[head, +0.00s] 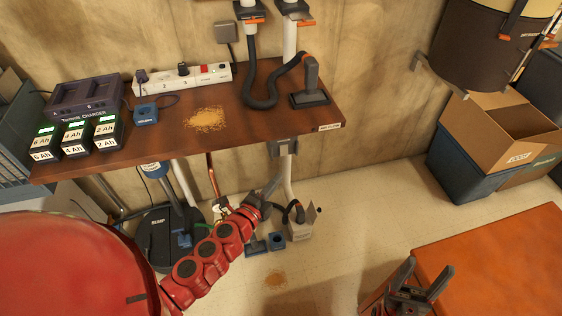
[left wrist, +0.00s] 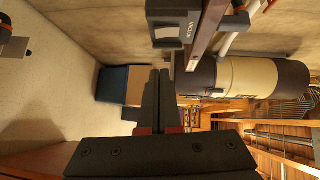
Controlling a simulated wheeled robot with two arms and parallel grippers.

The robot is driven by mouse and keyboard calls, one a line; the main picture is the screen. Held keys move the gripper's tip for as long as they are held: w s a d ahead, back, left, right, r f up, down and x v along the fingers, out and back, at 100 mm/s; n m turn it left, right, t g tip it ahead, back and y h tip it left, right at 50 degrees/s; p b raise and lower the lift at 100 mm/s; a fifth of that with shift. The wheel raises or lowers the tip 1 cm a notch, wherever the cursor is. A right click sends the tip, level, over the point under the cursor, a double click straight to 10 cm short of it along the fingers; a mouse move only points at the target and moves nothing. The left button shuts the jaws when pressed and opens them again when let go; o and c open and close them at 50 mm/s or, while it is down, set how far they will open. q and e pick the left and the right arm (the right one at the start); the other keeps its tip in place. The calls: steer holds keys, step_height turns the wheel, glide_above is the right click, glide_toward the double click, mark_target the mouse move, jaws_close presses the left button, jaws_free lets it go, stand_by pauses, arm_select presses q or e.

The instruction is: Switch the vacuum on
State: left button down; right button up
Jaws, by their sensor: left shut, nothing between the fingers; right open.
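A brown and cream cylindrical canister (head: 490,45), which looks like the vacuum, hangs on the wall at the upper right. A cylinder of those colours also shows in the left wrist view (left wrist: 250,77). A grey box (head: 285,147) sits below the bench's front edge. A grey box with a light labelled face (left wrist: 174,22) is at the top of the left wrist view; its label is too small to read surely. My left gripper (head: 272,186) is shut and empty, below the bench and apart from the box. My right gripper (head: 428,276) is open and empty at the lower right.
The wooden bench (head: 165,137) carries a charger with batteries, a power strip (head: 182,78), sawdust (head: 205,119) and a black hose (head: 262,100). Below are a dark round unit (head: 165,240) and pipes.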

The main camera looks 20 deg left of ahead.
arm_select(q)
glide_toward(288, 154)
steer(key=w+d, duration=0.3)
steer(key=shift+w+a+f+p, duration=0.15)
steer(key=shift+w+a+p, duration=0.15)
steer(key=shift+w+a, duration=0.3)
steer(key=shift+w+a+f+p, duration=0.15)
steer(key=shift+w+a+p, duration=0.15)
steer(key=shift+w, duration=0.45)
